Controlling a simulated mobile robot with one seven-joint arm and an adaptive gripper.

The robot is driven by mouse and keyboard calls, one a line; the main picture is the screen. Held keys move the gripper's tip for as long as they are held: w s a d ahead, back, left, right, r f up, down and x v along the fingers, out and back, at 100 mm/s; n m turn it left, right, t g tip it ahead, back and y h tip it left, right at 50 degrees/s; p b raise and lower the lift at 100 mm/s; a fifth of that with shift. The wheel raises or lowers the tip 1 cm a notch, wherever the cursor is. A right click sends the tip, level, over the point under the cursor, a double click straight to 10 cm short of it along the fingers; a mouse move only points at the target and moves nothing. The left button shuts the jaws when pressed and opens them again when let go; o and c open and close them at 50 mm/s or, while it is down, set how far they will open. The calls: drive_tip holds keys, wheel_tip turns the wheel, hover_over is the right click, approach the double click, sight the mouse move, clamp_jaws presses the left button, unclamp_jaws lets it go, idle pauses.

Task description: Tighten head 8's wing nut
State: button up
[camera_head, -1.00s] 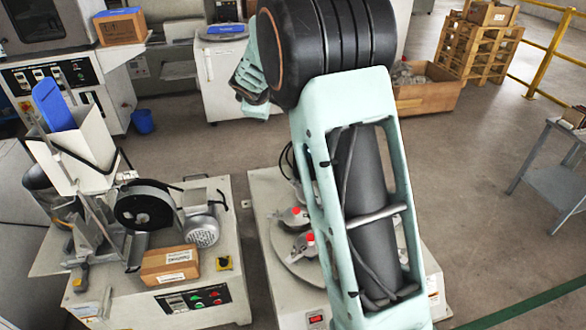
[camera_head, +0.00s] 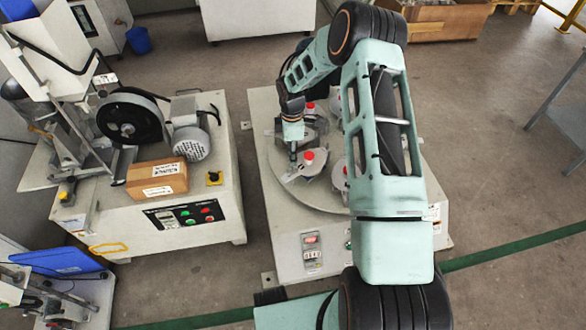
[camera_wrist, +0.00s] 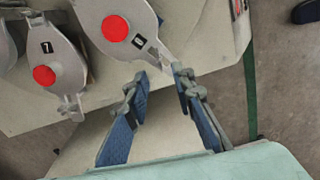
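Head 8 (camera_wrist: 117,28) is a grey casting with a red knob at the top middle of the wrist view, beside a label that appears to read 8 (camera_wrist: 139,41). Its narrow grey end (camera_wrist: 153,57) points down to just ahead of my fingertips; its wing nut is not clearly distinguishable there. My gripper (camera_wrist: 160,78) is open, with blue-padded fingers apart on either side of that end and nothing visibly held. In the head view my gripper (camera_head: 293,155) points down beside a red-knobbed head (camera_head: 308,158) on the round plate; its fingers are too small to judge there.
Head 7 (camera_wrist: 44,75) is left in the wrist view, with a small clamp end (camera_wrist: 71,107). The testing machine's base (camera_head: 285,240) has a front control panel. Another machine with a cardboard box (camera_head: 157,180) stands left. My arm hides part of the plate.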

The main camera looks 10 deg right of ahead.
sight(292, 169)
wheel_tip(292, 169, down, 7)
drive_tip(key=shift+b, duration=0.7)
clamp_jaws()
